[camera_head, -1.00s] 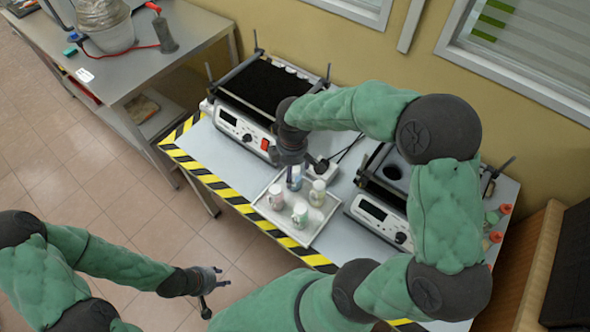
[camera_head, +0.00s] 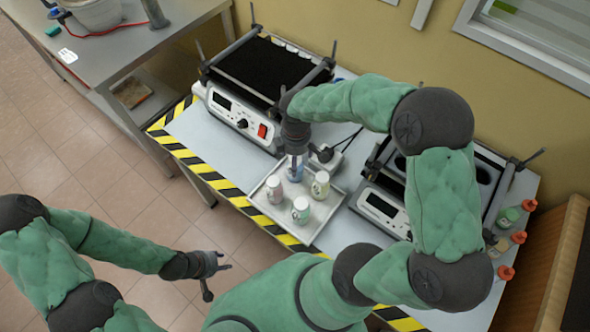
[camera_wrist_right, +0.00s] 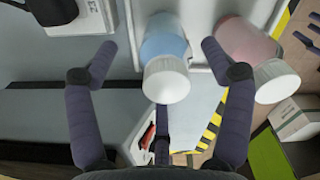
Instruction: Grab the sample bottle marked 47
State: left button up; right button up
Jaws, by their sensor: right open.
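A tray (camera_head: 331,221) on the table holds a pink bottle (camera_head: 274,189), a blue bottle (camera_head: 294,168), a cream bottle (camera_head: 320,186) and a green-marked bottle (camera_head: 301,210), all white-capped. I cannot read which is marked 47. My right gripper (camera_wrist_right: 158,48) is open, its two fingers on either side of the blue bottle (camera_wrist_right: 163,45) in the right wrist view, with gaps showing. The pink bottle (camera_wrist_right: 245,45) stands just to the right, outside the fingers. In the head view the right gripper hides part of the blue bottle. My left gripper (camera_head: 219,282) is open and empty, over the floor.
A black-topped device (camera_head: 235,110) stands behind the tray and another device (camera_head: 383,208) stands to its right. A white power strip (camera_head: 327,160) with cables lies close behind the tray. Small red-capped bottles (camera_head: 518,237) stand at the table's right end.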

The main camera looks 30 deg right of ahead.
jog(key=f+b, duration=0.1)
jog(key=f, duration=0.1)
jog(key=f+b, duration=0.1)
jog(key=f, duration=0.1)
jog(key=shift+s+a, duration=0.1)
jog(key=shift+a, duration=0.1)
jog(key=shift+f, duration=0.45)
jog(key=shift+c, duration=0.2)
jog(key=c, duration=1.3)
